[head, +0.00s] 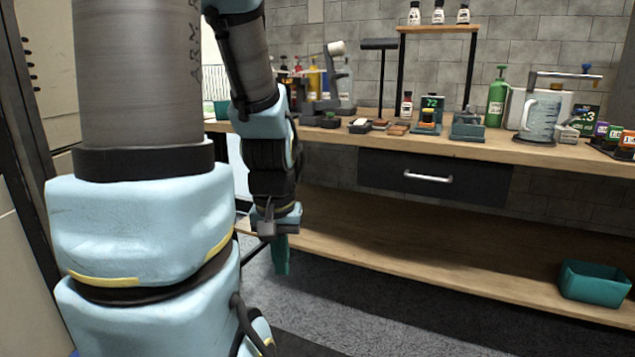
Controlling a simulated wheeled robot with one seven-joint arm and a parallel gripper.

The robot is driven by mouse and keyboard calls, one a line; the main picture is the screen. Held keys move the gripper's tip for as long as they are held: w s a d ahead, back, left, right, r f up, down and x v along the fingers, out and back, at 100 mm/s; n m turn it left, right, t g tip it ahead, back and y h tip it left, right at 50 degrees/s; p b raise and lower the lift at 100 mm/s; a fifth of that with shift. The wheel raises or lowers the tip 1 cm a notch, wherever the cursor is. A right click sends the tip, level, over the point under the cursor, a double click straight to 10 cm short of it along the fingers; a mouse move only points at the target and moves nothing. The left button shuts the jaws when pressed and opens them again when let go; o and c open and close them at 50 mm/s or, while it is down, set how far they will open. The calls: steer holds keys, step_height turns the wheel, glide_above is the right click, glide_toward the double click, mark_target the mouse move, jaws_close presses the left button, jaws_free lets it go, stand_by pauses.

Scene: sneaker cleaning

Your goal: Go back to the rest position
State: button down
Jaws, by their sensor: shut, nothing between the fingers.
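My gripper (280,258) hangs at the end of my arm, fingers pointing down, in front of the left part of the wooden workbench (330,133) and below its top. Its green fingers are together, with nothing seen between them. It is apart from the bench and from everything on it. The large blue and grey links of my arm fill the left of the head view and hide what lies behind them.
Bottles, brushes, small boxes and a clear jug (541,118) stand on the bench top. A closed drawer (430,177) is under it. A teal bin (594,283) sits on the lower shelf (420,245) at right. Grey floor (370,315) in front is clear.

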step_height(320, 180, up, 25)
steer(key=p, duration=2.2)
steer(key=shift+p, duration=0.35)
